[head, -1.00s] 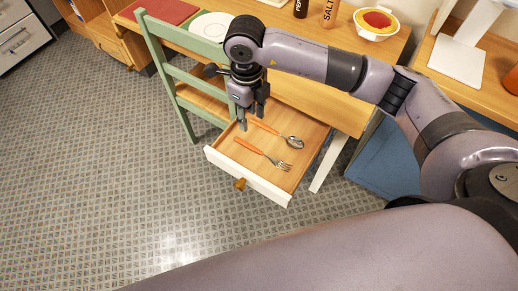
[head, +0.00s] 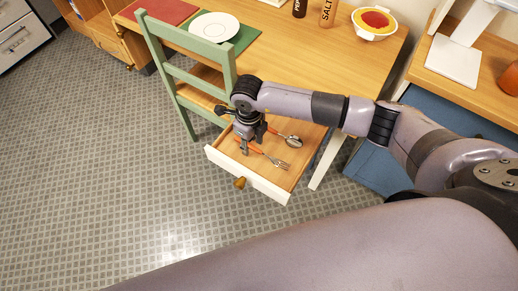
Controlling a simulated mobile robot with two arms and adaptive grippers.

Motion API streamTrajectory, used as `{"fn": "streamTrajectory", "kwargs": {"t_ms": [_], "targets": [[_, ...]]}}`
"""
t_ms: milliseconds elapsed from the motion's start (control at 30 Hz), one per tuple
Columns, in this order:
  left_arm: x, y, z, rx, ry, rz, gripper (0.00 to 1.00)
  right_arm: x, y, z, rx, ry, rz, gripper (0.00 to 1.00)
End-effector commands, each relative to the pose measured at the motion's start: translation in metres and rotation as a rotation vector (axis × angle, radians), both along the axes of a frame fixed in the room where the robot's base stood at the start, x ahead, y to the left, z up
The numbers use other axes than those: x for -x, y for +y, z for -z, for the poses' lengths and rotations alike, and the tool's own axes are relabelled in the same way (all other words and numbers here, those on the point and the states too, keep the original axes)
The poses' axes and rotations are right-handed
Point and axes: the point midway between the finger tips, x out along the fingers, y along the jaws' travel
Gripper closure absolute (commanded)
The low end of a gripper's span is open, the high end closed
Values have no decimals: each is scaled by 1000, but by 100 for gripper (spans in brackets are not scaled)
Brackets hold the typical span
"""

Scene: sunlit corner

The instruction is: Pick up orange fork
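The orange fork (head: 277,162) lies in the open drawer (head: 272,187), its metal tines pointing right and its orange handle partly hidden by my gripper. My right gripper (head: 250,147) points down into the drawer, low over the fork's handle. Its fingers look apart, one on the near side of the handle; contact with the handle cannot be made out. A spoon (head: 292,141) with an orange handle lies just behind the fork, its handle partly covered by the gripper. My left gripper is not in view.
The drawer's white front with a wooden knob (head: 239,183) faces the open floor. A green chair (head: 187,75) stands close on the left.

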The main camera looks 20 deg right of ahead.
Motion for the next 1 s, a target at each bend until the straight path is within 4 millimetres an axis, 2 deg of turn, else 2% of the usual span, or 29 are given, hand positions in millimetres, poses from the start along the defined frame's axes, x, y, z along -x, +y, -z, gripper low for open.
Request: {"fn": "streamTrajectory", "kwargs": {"t_ms": [200,733,1000], "targets": [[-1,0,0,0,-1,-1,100,0,0,1,-1,-1,0,65],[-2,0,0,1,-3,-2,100,0,0,0,0,-1,0,100],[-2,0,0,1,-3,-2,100,0,0,0,0,-1,1,100]]}}
